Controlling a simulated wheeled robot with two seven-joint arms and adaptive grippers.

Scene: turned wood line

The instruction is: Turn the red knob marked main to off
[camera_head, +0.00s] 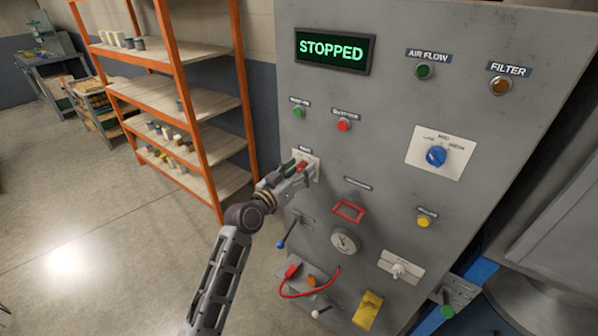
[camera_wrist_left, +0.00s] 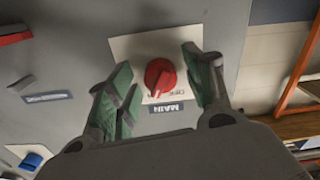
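The red knob (camera_wrist_left: 159,76) marked MAIN sits on a white plate (camera_wrist_left: 127,45) on the grey panel in the left wrist view. Its pointer aims down and slightly left in that view, toward small lettering on the plate. My left gripper (camera_wrist_left: 163,85) is open, with one green-padded finger on each side of the knob and visible gaps to it. In the head view my left gripper (camera_head: 300,172) is at the panel's left side and hides most of the knob (camera_head: 302,165). My right gripper is in neither view.
The grey panel (camera_head: 385,110) carries a screen reading STOPPED (camera_head: 333,50), a blue selector (camera_head: 436,156), a gauge (camera_head: 345,242), a blue-tipped lever (camera_head: 281,243) and a red cable (camera_head: 308,295). Orange-framed shelves (camera_head: 205,115) stand left of it. The floor at left is clear.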

